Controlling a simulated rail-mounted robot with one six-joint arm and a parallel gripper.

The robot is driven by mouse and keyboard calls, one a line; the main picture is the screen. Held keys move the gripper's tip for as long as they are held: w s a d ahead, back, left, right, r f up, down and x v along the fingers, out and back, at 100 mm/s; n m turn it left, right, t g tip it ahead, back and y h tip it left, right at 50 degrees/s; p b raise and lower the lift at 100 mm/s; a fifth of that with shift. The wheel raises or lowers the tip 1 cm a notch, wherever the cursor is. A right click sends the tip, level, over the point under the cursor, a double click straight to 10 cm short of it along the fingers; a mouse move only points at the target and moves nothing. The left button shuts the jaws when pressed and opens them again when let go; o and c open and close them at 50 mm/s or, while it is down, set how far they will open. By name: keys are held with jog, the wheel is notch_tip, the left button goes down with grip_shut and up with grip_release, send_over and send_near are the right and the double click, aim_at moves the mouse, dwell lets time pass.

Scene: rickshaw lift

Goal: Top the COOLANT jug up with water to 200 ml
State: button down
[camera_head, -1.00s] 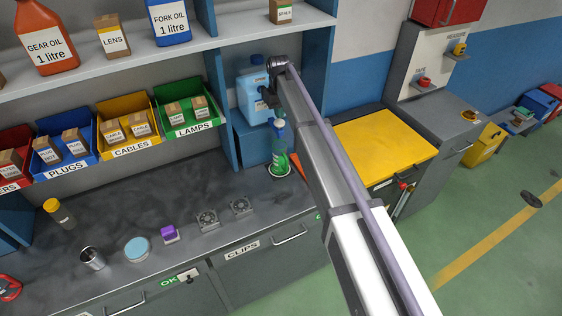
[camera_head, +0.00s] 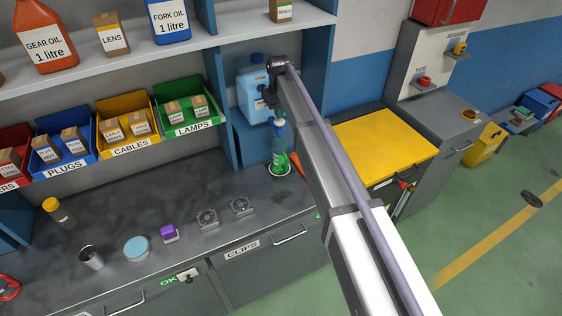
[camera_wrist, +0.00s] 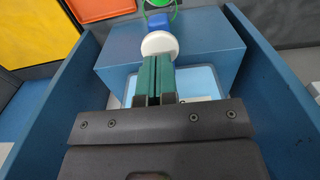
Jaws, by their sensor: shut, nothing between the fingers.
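A light blue water container (camera_head: 250,92) stands on a blue block at the back of the bench; part of it shows under my gripper in the wrist view (camera_wrist: 205,80). A clear jug with green in its lower part (camera_head: 279,158) stands on the bench below, its label and level unreadable. My gripper (camera_wrist: 157,60) is shut and empty. Its green fingertips reach a white round knob (camera_wrist: 160,43) in front of a blue part (camera_wrist: 156,22); I cannot tell whether they touch. A green ring (camera_wrist: 161,6) lies beyond. My arm partly hides the container in the head view.
Blue panels flank the container closely (camera_wrist: 268,70). A yellow-topped cabinet (camera_head: 385,145) stands to the right. Cooling fans (camera_head: 208,219), a purple item (camera_head: 169,233), a tin (camera_head: 136,248) and a metal cup (camera_head: 91,257) sit on the bench. Labelled bins line the back.

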jog(key=shift+f+b, duration=1.4)
jog(key=shift+f, duration=0.15)
dwell(6.5)
